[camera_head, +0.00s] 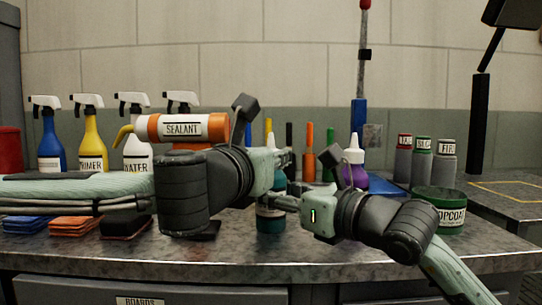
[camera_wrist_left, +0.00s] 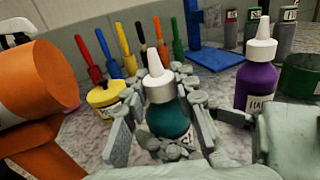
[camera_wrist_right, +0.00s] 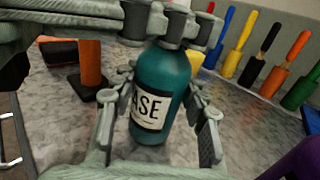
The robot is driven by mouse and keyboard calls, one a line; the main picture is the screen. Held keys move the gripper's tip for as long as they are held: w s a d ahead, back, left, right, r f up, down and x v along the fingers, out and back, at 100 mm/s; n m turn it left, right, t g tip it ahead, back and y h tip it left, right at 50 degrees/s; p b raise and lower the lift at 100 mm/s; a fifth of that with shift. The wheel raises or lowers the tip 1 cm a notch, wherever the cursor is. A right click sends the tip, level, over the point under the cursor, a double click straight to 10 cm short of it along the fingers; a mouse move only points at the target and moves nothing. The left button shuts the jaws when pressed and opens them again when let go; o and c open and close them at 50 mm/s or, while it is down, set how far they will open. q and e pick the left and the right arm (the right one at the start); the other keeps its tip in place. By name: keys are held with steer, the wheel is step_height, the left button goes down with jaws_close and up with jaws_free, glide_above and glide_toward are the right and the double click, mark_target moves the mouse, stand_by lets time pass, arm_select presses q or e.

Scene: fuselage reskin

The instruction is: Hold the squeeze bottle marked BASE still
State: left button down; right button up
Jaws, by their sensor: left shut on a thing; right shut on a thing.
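My left gripper (camera_head: 285,160) is shut on the bottle high up, near the neck. It also shows at the top of the right wrist view (camera_wrist_right: 172,28). My right gripper (camera_head: 283,200) is shut on the bottle's body, lower down, with a finger on each side (camera_wrist_right: 165,125).
An orange SEALANT cartridge (camera_head: 182,128) sits behind my left arm. A purple bottle (camera_head: 355,172) and a green TOPCOAT jar (camera_head: 440,208) stand to the right. Spray bottles (camera_head: 91,138) line the back left. A yellow pot (camera_wrist_left: 104,96) and several coloured tools stand behind the bottle.

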arm_select(q)
steer(key=shift+f+m+g+h, duration=0.1)
steer(key=shift+m+g+h, duration=0.85)
steer(key=shift+h, duration=0.45)
steer(key=shift+m+g+h, duration=0.75)
steer(key=shift+m+h, duration=0.4)
steer(key=shift+h, duration=0.25)
steer(key=c, duration=1.2)
jaws_free()
steer(key=shift+o, duration=0.2)
steer(key=v, duration=1.2)
steer(key=shift+a, duration=0.2)
steer(key=shift+w, duration=0.15)
